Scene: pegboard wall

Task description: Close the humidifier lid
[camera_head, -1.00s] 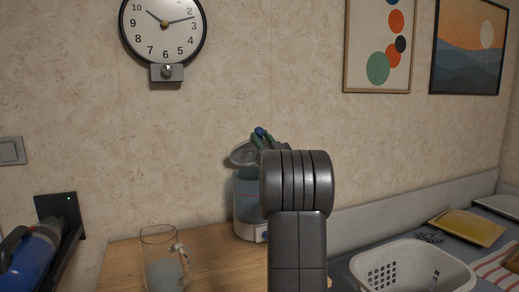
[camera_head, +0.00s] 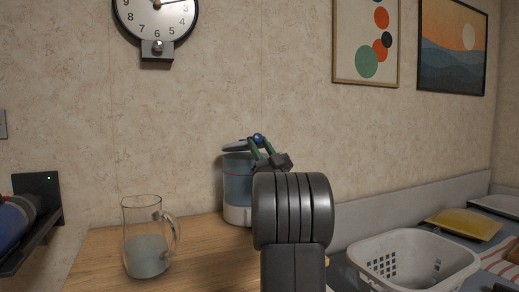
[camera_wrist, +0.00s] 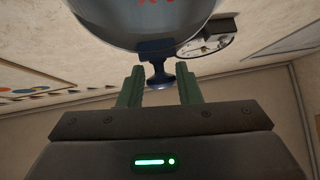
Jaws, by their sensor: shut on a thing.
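The humidifier (camera_head: 238,186) stands on the wooden table against the wall, with a blue tank and a white base. Its grey lid (camera_head: 236,146) lies over the tank top, nearly level; I cannot tell if it is fully seated. My gripper (camera_head: 260,143) is at the lid's right side, its green fingers shut on the blue lid knob (camera_head: 258,137). My arm hides the humidifier's lower right side.
A glass pitcher (camera_head: 146,244) stands on the wooden table (camera_head: 198,250), left of the humidifier. A white basket (camera_head: 415,262) is at the right. A dark wall shelf (camera_head: 42,228) holds a blue object at the left. The wall behind is close.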

